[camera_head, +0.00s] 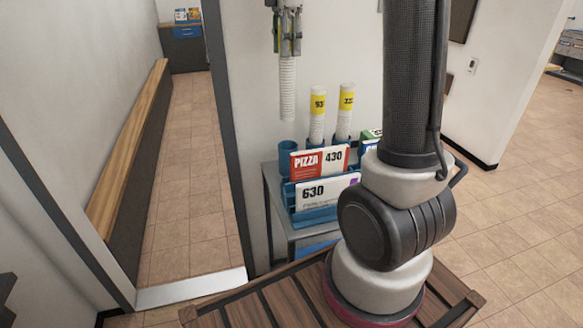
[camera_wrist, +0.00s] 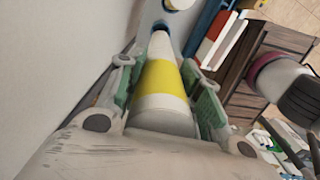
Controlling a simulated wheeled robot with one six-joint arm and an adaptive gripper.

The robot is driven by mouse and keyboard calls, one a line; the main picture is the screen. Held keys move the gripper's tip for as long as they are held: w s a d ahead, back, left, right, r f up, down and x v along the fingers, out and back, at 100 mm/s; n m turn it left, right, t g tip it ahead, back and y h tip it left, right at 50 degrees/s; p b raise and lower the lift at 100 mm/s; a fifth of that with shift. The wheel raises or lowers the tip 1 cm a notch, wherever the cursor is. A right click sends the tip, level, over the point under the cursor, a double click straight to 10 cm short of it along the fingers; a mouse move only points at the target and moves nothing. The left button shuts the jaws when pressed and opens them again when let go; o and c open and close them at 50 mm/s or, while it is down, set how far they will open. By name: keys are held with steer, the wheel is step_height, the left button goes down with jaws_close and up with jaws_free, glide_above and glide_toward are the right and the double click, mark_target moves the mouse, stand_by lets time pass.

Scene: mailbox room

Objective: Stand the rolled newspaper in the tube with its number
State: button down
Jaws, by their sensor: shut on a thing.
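My gripper (camera_head: 287,45) is shut on a white rolled newspaper (camera_head: 288,92). The roll hangs about upright, its lower end free in the air. In the wrist view the held roll (camera_wrist: 163,82) shows a yellow band between the green-padded fingers; its number cannot be read. An empty-looking blue tube (camera_head: 287,158) stands below the roll, with a gap between them. Two other rolled newspapers stand to its right, one with a yellow band reading about 93 (camera_head: 318,112), the other about 322 (camera_head: 345,110). The tubes' numbers are not visible.
A blue-grey cart (camera_head: 270,195) carries the tubes and a rack with a red PIZZA 430 card (camera_head: 318,161) and a white 630 card (camera_head: 325,194). The wall is close behind. A dark door frame (camera_head: 226,130) stands to the left.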

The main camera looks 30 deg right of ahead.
mark_target(288, 110)
steer(key=shift+s+n, duration=0.1)
steer(key=shift+n, duration=0.4)
step_height(288, 110, down, 18)
steer(key=shift+r, duration=0.15)
stand_by(0.4)
steer(key=c, duration=1)
jaws_free()
steer(key=shift+f, duration=0.2)
steer(key=shift+o, duration=0.2)
steer(key=shift+r, duration=0.15)
